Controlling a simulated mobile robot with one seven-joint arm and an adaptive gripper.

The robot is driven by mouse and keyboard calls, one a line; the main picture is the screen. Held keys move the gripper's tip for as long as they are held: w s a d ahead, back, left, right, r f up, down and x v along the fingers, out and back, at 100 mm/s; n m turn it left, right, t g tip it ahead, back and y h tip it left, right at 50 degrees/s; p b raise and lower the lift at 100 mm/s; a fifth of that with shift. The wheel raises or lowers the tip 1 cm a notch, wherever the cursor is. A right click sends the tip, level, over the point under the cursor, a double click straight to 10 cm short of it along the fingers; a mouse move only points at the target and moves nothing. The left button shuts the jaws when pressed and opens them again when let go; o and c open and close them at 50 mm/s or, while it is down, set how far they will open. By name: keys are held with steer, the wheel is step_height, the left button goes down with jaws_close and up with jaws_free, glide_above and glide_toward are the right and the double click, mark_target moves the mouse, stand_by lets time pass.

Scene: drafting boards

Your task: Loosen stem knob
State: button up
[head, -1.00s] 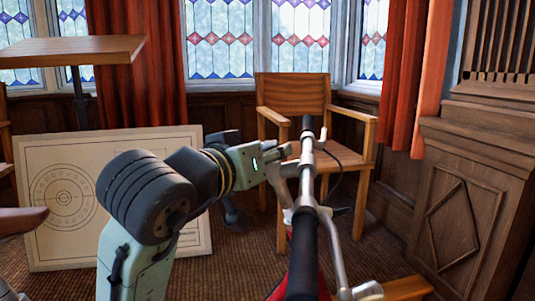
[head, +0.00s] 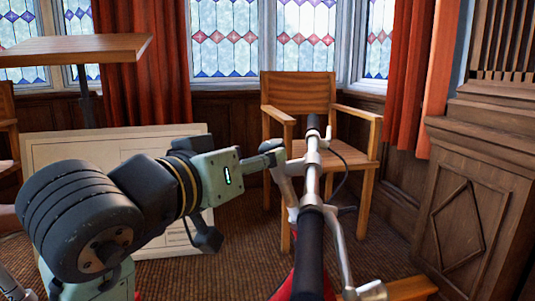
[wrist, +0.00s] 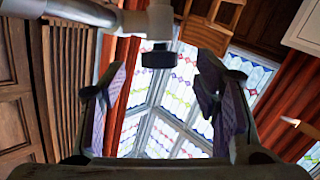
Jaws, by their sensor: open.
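The stem knob (wrist: 158,56) is a small black block on a silver post in the upper middle of the wrist view. It hangs from a silver bar (wrist: 75,12) and lies between the tips of my open gripper (wrist: 160,82), nearer the top of the picture. No finger visibly touches it there. In the head view my gripper (head: 268,153) reaches from the left up to the silver stem (head: 287,183) of the handlebar (head: 313,160). The knob cannot be made out in the head view. Whether my gripper touches the stem is unclear.
A black grip (head: 309,255) and a silver lever (head: 346,262) rise in the foreground. A wooden armchair (head: 298,92) stands behind the handlebar. A drawing board (head: 60,150) leans behind my arm, below a wooden tabletop (head: 75,49). Carved wooden panelling (head: 465,225) is at the right.

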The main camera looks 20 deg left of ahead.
steer(key=s, duration=0.5)
steer(key=shift+s+a+r, duration=0.2)
steer(key=shift+a+r, duration=0.1)
steer(key=shift+a, duration=0.05)
